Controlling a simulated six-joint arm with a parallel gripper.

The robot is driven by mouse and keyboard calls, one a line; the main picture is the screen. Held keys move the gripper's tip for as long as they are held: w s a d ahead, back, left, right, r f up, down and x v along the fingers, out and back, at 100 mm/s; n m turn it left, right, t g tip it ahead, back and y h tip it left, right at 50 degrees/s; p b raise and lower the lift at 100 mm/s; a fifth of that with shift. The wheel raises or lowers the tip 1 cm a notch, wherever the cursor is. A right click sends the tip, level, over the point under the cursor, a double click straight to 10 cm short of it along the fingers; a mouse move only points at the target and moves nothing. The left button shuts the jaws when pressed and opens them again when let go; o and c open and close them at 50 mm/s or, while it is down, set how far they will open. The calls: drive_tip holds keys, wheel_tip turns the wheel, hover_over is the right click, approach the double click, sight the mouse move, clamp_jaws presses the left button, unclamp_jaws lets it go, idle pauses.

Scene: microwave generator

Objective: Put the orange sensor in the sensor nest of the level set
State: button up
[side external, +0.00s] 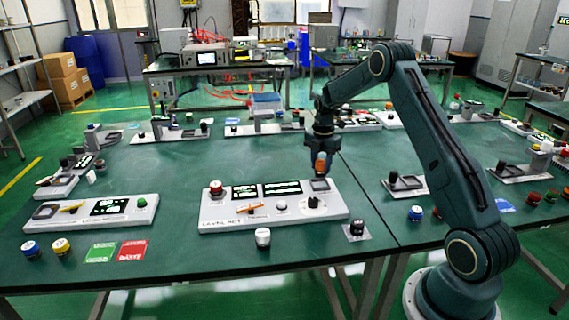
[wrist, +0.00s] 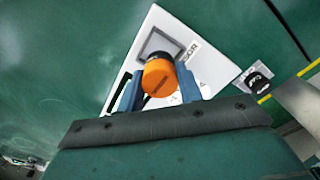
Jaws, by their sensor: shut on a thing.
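My gripper (side external: 320,168) is shut on the orange sensor (wrist: 160,78), which has a dark end. It holds the sensor above the panel, near the nest. In the wrist view the sensor covers the nest's near part. I cannot tell the exact height gap.
The level set carries a red-topped knob (side external: 216,187), dark displays (side external: 282,188) and a black knob (side external: 313,202). A black-topped item (side external: 356,229) stands right of it, and a white-topped cylinder (side external: 263,237) in front. Another white panel (side external: 90,217) lies left.

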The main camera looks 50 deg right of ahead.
sight(320, 173)
drive_tip(key=shift+f, duration=2.1)
drive_tip(key=shift+f, duration=0.1)
drive_tip(key=o, duration=1)
wheel_tip(320, 173, up, 11)
drive_tip(key=shift+f, duration=0.1)
drive_tip(key=shift+r, duration=0.75)
